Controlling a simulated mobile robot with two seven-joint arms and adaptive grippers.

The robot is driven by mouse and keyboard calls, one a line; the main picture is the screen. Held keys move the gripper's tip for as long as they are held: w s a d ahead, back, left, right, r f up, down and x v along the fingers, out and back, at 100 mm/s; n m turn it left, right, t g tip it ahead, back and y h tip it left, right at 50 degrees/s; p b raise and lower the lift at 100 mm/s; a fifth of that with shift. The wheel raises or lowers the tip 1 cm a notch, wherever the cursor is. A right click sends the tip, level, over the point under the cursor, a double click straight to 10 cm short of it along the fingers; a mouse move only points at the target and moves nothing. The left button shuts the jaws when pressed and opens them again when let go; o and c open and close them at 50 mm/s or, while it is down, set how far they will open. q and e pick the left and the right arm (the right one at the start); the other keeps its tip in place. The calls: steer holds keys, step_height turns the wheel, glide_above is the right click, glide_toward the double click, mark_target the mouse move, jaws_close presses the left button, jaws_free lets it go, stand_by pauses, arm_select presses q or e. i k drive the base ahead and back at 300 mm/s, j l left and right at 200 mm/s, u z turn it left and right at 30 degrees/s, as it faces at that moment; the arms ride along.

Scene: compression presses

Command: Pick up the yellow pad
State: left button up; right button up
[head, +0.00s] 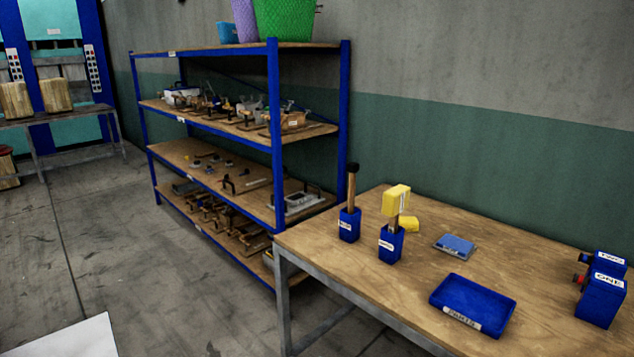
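A small yellow pad (410,224) lies on the wooden table (510,260), behind and just right of a blue holder (391,245). Its left part is partly hidden by the wooden-handled tool with a yellow head (396,199) that stands upright in that holder. A blue pad (457,243) with a grey edge lies flat to the right of the yellow pad. An empty blue tray (472,305) with a white label sits at the table's front. Neither of my grippers shows in the head view.
A second blue holder (349,225) with a black-tipped wooden tool stands at the table's left. A blue-framed shelf (276,150) full of parts is left of the table. The table is bare around the tray.

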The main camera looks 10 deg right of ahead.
mark_target(410, 223)
steer(key=i+j+z, duration=0.1)
steer(key=i, duration=0.35)
steer(key=i+j+z, duration=0.1)
steer(key=i+j, duration=0.2)
steer(key=i, duration=0.2)
steer(key=i+j+z, duration=0.1)
steer(key=i+j, duration=0.15)
steer(key=i, duration=0.2)
steer(key=i+j, duration=0.25)
steer(key=i, duration=0.15)
steer(key=i+z, duration=0.05)
